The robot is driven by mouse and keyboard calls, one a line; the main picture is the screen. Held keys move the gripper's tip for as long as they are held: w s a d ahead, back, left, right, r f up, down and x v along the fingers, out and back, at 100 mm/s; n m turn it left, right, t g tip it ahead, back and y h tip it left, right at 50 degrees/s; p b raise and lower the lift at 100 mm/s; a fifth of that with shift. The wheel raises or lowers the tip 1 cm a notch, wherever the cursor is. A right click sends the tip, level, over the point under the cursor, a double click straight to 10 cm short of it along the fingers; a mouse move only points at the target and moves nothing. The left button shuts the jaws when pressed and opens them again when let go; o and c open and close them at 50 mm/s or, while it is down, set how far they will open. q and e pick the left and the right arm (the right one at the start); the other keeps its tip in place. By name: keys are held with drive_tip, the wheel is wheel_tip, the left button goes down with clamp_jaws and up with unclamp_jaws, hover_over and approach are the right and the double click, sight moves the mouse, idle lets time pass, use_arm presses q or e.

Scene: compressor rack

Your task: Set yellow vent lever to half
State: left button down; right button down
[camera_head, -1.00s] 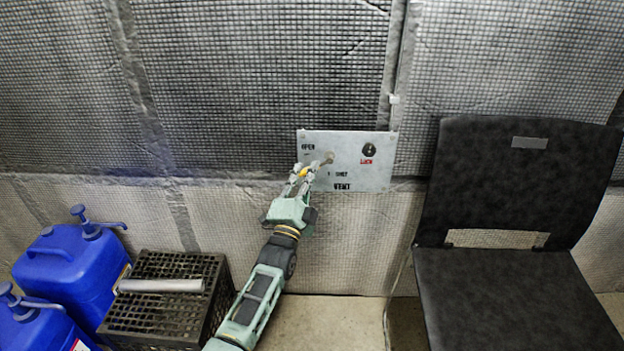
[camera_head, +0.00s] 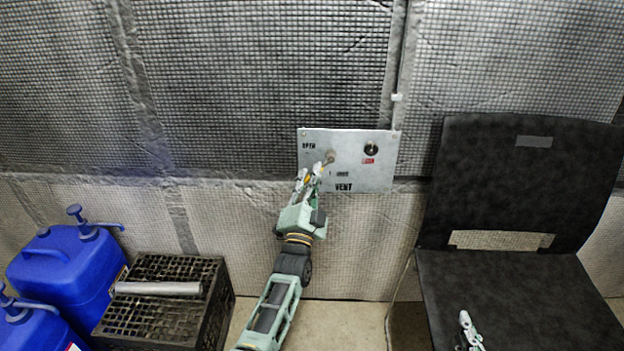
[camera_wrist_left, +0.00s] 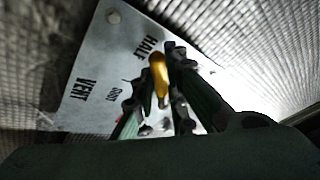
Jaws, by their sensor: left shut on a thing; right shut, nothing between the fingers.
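The grey vent panel (camera_head: 365,178) is on the wall, with OPEN at its upper left and VENT below. The vent lever's pivot (camera_head: 330,155) is near the panel's middle, and the lever runs down-left into my left gripper (camera_head: 310,178). In the left wrist view, the yellow lever (camera_wrist_left: 159,75) is between the fingers of my left gripper (camera_wrist_left: 153,88), which is shut on it. The lever's yellow end shows close to the word HALF there; the fingers hide part of the lever. My right gripper (camera_head: 467,328) is shut and empty, in front of the chair seat.
A black chair (camera_head: 515,190) stands right of the panel. A black crate (camera_head: 165,315) with a grey bar (camera_head: 158,288) on it and blue jugs (camera_head: 70,265) stand at the left. A dark knob (camera_head: 372,148) is at the panel's upper right.

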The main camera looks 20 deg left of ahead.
use_arm(q)
drive_tip(key=shift+d+f, duration=0.1)
drive_tip(key=shift+f, duration=0.15)
drive_tip(key=c, duration=1.8)
unclamp_jaws()
drive_tip(key=shift+o, duration=0.2)
drive_tip(key=shift+r, duration=0.15)
drive_tip(key=v, duration=1.2)
